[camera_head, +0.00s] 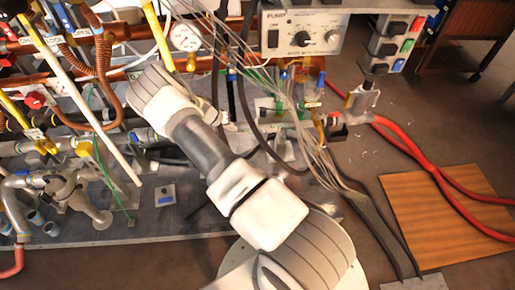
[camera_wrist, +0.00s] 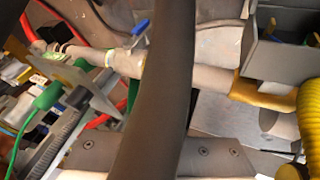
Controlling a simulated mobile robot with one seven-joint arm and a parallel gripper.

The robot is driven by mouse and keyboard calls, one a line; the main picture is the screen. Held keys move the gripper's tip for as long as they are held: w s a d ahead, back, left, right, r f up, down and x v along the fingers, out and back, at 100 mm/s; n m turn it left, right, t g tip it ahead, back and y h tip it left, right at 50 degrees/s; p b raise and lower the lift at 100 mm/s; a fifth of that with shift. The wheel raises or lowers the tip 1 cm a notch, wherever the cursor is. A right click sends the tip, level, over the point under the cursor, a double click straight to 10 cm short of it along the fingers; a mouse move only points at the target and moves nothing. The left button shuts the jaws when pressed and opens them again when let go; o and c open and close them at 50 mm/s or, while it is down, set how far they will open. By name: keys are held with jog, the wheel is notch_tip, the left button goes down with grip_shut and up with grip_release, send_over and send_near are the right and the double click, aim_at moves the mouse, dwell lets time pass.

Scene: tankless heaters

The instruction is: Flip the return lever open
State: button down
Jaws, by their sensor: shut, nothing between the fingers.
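I cannot tell which handle is the return lever, as no readable label marks it. In the wrist view a small blue lever (camera_wrist: 140,27) sits on a pale horizontal pipe (camera_wrist: 205,76). In the head view a blue-handled valve (camera_head: 283,76) and other small valves stand right of my arm, behind pale wires. Long yellow handles (camera_head: 158,35) and a red handle (camera_head: 35,100) are at the upper left. My arm reaches from the bottom centre to the upper left. My gripper's fingertips are not visible in either view.
A thick dark bar or hose (camera_wrist: 160,95) crosses the wrist view close to the camera. A yellow corrugated hose (camera_wrist: 312,115) is at its right. In the head view a pressure gauge (camera_head: 185,37), a pump control box (camera_head: 303,33) and hanging wires crowd the space. Brown floor lies right.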

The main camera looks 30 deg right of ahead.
aim_at(265, 146)
notch_tip(265, 146, down, 9)
jog(key=s+d, duration=0.1)
jog(key=shift+s+d+f+n+h, duration=0.15)
jog(key=shift+s+n+h, duration=0.1)
jog(key=shift+n+h, duration=0.15)
jog(key=d+f+b, duration=0.4)
jog(key=d+f, duration=0.4)
jog(key=d, duration=0.1)
jog(key=shift+s+d+b, duration=0.2)
jog(key=shift+b, duration=0.2)
